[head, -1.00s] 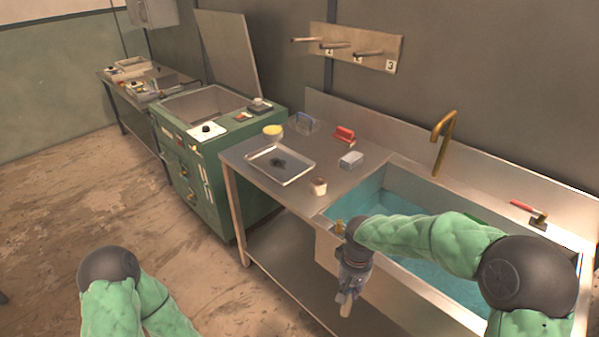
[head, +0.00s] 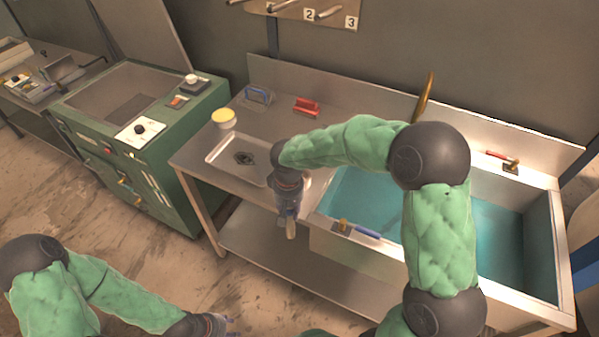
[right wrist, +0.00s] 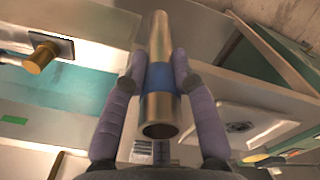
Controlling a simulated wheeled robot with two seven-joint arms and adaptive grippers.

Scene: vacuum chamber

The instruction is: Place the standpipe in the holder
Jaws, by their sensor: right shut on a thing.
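The standpipe is a metal tube with a blue band (right wrist: 160,75) in the right wrist view. My right gripper (right wrist: 160,78) is shut on it around the band, with one finger on each side. In the head view my right gripper (head: 289,220) hangs before the front edge of the metal table, and a pale end of the standpipe (head: 291,231) shows below it. My left gripper (head: 224,324) is low at the bottom edge, too small to read. I cannot tell for sure which thing is the holder; a wall board with numbered pegs (head: 300,12) is cut off at the top.
A green machine (head: 150,130) stands left.

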